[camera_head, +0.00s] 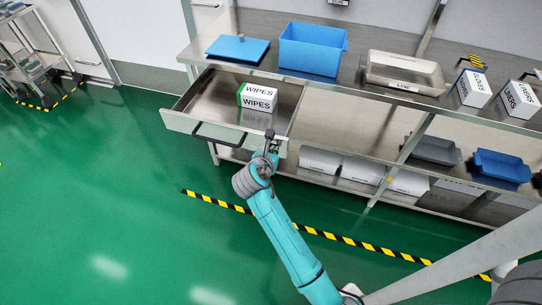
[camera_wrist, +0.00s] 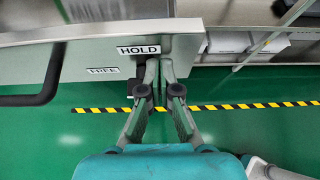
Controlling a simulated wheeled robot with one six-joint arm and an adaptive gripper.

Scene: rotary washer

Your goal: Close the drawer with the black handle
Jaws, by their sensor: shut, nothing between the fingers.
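The metal drawer (camera_head: 178,122) is pulled out from under the counter at the left of the head view. A white WIPES box (camera_head: 259,97) with a green side sits inside it. Its black handle (camera_head: 222,137) is on the front panel, and also shows at the left edge of the wrist view (camera_wrist: 38,92). The drawer front (camera_wrist: 85,60) carries a HOLD label (camera_wrist: 139,49) and a FREE label (camera_wrist: 103,70). My gripper (camera_head: 270,137) is shut and empty at the front's right end, right of the handle. I cannot tell whether the fingertips (camera_wrist: 160,68) touch the panel.
The counter holds a blue lid (camera_head: 238,48), a blue bin (camera_head: 312,48), a clear tray (camera_head: 403,72) and white boxes. A lower shelf holds white boxes (camera_head: 361,171) and a blue tray (camera_head: 502,166). Green floor with a striped line (camera_head: 340,238) is clear before the drawer.

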